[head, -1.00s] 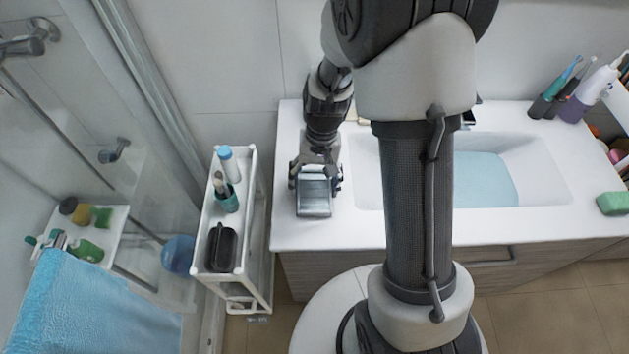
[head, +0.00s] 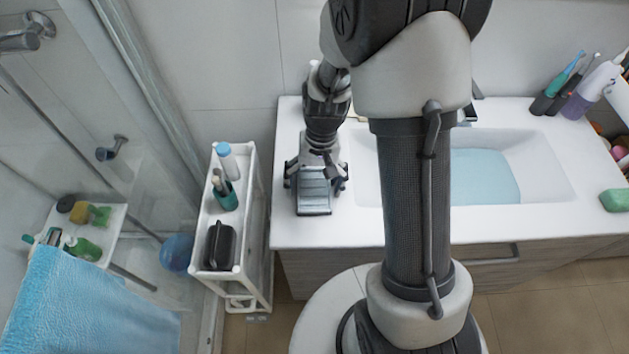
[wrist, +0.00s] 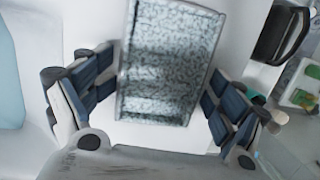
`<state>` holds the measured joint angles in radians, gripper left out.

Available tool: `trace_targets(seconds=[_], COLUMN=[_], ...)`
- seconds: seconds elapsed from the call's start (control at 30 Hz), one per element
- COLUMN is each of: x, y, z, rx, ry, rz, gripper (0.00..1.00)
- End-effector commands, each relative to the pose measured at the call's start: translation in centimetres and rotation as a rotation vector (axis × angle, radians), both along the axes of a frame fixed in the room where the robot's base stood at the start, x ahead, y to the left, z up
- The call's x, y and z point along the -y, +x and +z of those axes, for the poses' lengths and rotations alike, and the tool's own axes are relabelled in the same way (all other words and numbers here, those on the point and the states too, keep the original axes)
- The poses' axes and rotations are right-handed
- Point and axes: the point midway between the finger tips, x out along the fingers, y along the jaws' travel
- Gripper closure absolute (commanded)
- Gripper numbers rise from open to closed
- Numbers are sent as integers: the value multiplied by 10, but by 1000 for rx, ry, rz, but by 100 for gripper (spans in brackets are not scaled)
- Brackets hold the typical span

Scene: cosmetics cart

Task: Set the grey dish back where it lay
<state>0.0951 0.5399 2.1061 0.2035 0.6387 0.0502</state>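The grey dish (head: 313,201) is rectangular and lies on the white counter left of the basin, near its left end. In the wrist view the dish (wrist: 168,62) shows a mottled grey surface with darker cross bands. My gripper (head: 316,184) is over the dish, with one finger on each side. In the wrist view my gripper (wrist: 160,88) is spread, and narrow gaps show between its finger pads and the dish.
A white cart (head: 209,243) stands left of the counter, holding a black case (head: 219,246), a green cup (head: 226,198) and a blue-capped bottle (head: 227,160). The basin (head: 485,178) is to the right. Bare counter (head: 300,236) lies in front of the dish.

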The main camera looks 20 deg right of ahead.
Motion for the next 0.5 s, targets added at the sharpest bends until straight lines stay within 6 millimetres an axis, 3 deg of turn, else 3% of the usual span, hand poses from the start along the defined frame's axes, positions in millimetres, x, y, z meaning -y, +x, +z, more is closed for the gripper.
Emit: trace_targets(seconds=[0.13, 0.5], x=[0, 1], y=[1, 2], z=[1, 3], rx=[4, 6], ry=[-1, -1], rz=[1, 0], gripper=[3, 3])
